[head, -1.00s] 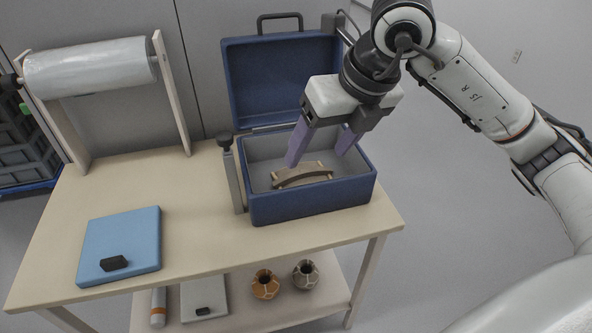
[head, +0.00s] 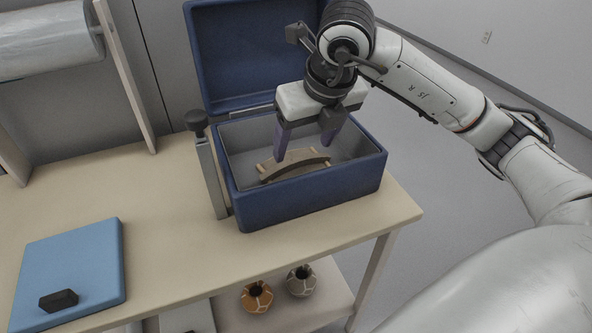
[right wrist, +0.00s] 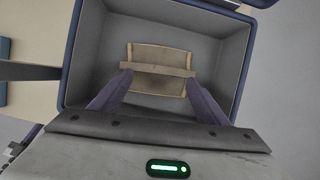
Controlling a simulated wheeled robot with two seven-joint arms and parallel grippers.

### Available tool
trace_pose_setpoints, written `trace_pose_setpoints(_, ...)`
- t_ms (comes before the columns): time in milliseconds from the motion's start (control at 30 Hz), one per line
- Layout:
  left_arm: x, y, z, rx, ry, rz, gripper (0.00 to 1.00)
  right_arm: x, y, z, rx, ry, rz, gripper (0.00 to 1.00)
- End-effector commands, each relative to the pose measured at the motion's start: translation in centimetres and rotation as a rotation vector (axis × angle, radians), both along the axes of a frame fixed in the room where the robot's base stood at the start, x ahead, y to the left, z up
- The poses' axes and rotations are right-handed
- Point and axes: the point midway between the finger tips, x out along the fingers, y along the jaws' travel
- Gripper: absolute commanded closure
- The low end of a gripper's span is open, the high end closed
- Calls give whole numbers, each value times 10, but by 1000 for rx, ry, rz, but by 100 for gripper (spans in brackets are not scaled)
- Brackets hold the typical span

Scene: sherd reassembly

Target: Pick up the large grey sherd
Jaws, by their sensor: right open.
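A curved grey-brown sherd (head: 296,169) is inside the blue box, lying across a tan piece that looks like a wooden cradle. In the right wrist view the sherd (right wrist: 157,69) shows as a straight band across the tan piece (right wrist: 160,52). My right gripper (head: 302,152) is open and points down into the box over the sherd. In the right wrist view the fingers of this gripper (right wrist: 158,79) lie toward either end of the sherd, with nothing clamped between them. I cannot tell whether they touch it. My left gripper is out of view.
The blue box (head: 312,204) has raised walls around the gripper and an open lid (head: 250,60) behind. A grey post with a dark knob (head: 207,170) stands at its left. A blue pad (head: 80,262) bears a black block (head: 58,300). Two pots (head: 257,297) stand on the lower shelf.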

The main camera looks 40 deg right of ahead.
Motion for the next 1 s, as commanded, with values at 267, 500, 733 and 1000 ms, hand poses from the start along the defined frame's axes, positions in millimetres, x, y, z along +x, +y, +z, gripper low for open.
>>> trace_pose_setpoints(267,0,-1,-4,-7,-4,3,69,15,1,-36,1,3,-1,31)
trace_pose_setpoints(500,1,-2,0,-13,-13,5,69,20,0,-48,0,0,1,31)
trace_pose_setpoints(733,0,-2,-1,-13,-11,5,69,20,0,-47,0,0,0,46)
trace_pose_setpoints(1000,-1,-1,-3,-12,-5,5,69,21,0,-46,0,-3,0,85)
